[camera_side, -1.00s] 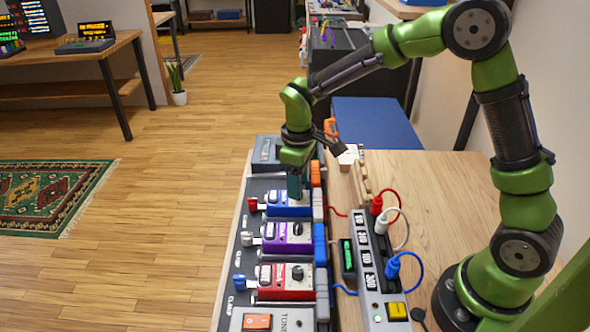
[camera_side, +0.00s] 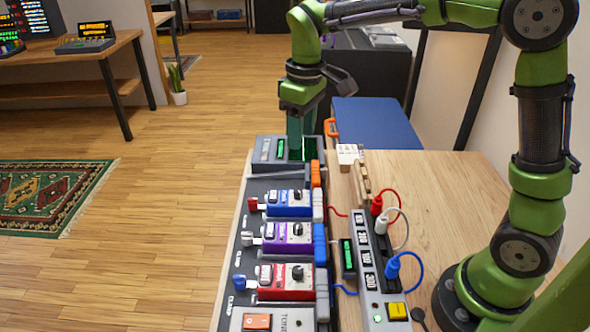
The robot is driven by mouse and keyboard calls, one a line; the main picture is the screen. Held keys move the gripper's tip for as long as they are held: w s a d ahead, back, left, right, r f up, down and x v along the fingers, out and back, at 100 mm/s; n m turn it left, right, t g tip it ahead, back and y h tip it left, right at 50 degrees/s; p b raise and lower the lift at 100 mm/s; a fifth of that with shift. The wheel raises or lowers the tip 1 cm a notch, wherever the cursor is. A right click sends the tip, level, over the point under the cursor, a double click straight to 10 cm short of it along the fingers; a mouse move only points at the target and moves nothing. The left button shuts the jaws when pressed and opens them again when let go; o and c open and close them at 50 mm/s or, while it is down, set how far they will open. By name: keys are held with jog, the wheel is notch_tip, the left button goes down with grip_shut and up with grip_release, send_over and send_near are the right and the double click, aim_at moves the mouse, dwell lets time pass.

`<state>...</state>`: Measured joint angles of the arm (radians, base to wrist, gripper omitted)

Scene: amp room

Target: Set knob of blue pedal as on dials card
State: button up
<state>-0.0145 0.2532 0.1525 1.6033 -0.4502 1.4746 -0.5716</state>
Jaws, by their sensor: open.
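The blue pedal (camera_side: 283,205) sits at the far end of a row of pedals on the dark board (camera_side: 246,272). Its dark knob (camera_side: 298,194) shows on its top; the pointer is too small to read. My gripper (camera_side: 301,150) is open, up and beyond the blue pedal, over the grey unit at the board's far end, and apart from the knob. A small white card (camera_side: 348,152) stands on the table right of that unit; its markings cannot be read, and I cannot tell whether it is the dials card.
A purple pedal (camera_side: 276,238) and a red pedal (camera_side: 274,281) stand nearer than the blue one. The grey unit (camera_side: 265,152) has green displays. A power strip (camera_side: 372,268) with red, white and blue cables lies right of the board.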

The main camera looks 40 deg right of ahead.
jog(key=s+d+r+m+t+y, duration=0.1)
jog(key=s+m+t, duration=0.2)
jog(key=s, duration=0.6)
jog(key=s+d+r+m+t, duration=0.1)
jog(key=s+d+m+t, duration=0.1)
jog(key=s, duration=0.6)
jog(key=shift+s+r+m+t+y, duration=0.15)
jog(key=shift+s+m+t+y, duration=0.25)
jog(key=shift+m+t, duration=0.65)
jog(key=shift+r+m+g, duration=0.1)
jog(key=shift+m+g, duration=0.15)
jog(key=shift+c, duration=0.4)
